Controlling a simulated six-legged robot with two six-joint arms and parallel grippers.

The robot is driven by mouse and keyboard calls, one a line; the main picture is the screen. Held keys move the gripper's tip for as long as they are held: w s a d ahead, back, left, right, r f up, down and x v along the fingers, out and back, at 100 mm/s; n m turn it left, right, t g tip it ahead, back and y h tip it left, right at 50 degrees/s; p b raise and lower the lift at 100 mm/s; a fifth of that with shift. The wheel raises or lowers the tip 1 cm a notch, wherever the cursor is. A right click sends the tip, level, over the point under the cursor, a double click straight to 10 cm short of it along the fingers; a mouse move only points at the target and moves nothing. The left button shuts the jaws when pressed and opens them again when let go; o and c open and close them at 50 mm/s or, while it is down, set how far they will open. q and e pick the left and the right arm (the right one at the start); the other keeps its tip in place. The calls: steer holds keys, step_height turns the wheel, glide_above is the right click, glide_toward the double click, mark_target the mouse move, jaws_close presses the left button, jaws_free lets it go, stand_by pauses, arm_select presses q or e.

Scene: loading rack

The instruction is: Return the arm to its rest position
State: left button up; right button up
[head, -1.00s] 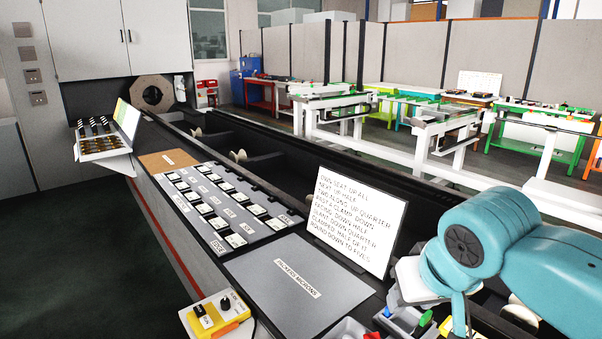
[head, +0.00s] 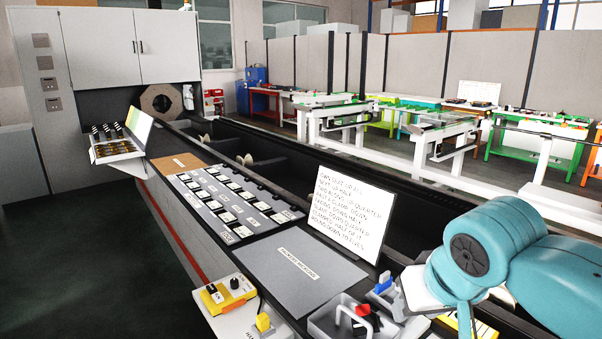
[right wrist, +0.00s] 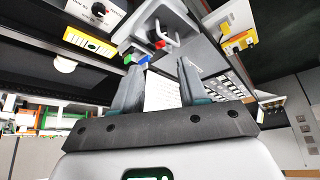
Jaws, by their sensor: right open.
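My right arm (head: 560,275) is the teal one at the lower right of the head view, bent over the dark rail. Its gripper is not clearly visible there. In the right wrist view my right gripper (right wrist: 160,68) has its two grey fingers apart, with nothing between them. Past the fingertips is a grey tray (right wrist: 132,32) with red, green and blue pieces. My left arm and left gripper are not in view.
The grey tray (head: 322,325) with coloured clips sits at the bench front, near my right arm. A white text board (head: 347,215) stands behind it. A yellow control box (head: 226,296) is to the left.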

steer(key=s+a+f+g+y, duration=0.1)
steer(key=a+f+g, duration=0.15)
steer(key=f, duration=1.35)
steer(key=s+a+f+g+y, duration=0.1)
steer(key=a+f+y, duration=0.15)
steer(key=f, duration=1.45)
steer(key=s+f+m+g, duration=0.2)
steer(key=s+f+m, duration=0.1)
steer(key=s+f, duration=1.2)
steer(key=shift+s+f, duration=0.4)
steer(key=shift+s, duration=0.5)
